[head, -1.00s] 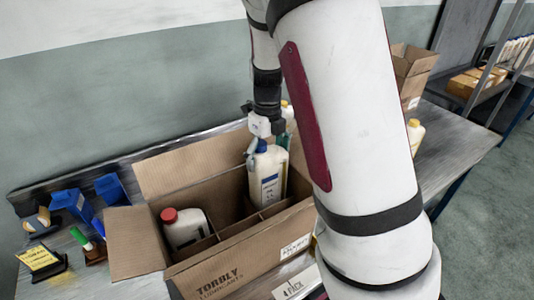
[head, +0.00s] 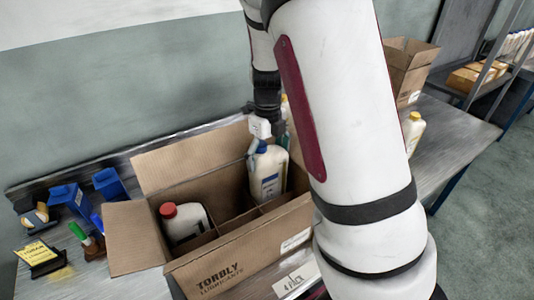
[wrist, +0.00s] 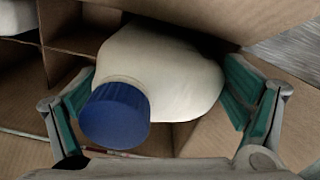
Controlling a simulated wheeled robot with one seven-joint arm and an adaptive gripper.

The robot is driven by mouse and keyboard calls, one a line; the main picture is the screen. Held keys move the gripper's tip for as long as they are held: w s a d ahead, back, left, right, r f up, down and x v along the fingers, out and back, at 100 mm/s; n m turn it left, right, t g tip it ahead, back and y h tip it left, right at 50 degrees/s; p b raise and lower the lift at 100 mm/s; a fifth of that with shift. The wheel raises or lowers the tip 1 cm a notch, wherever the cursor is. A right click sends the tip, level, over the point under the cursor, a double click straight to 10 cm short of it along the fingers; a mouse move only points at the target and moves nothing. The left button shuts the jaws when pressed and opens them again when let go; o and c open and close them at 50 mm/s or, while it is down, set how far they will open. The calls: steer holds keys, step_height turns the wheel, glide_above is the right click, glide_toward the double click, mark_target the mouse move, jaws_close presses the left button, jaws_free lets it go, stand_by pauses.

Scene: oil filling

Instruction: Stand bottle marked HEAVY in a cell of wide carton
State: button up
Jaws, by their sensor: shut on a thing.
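The wide carton (head: 240,262), printed TORBLY, stands open on the bench with dividers making cells. A white bottle with a blue cap (head: 268,172) stands nearly upright inside a back right cell, its lower part hidden by carton walls. Its label is too small to read, so I cannot tell whether it says HEAVY. My gripper (head: 261,138) is above it, with its fingers around its upper body. The wrist view shows green finger pads on either side of the bottle (wrist: 165,70) and its blue cap. A red-capped white bottle (head: 184,222) is in a left cell.
A yellow-capped bottle (head: 413,130) and another open carton (head: 405,75) stand to the right. Carton flaps stick out at the back and left. My arm hides the bench's middle.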

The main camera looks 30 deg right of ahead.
steer(key=shift+f, duration=0.3)
steer(key=o, duration=1.4)
steer(key=shift+c, duration=0.2)
step_height(320, 180, up, 12)
steer(key=shift+r, duration=0.1)
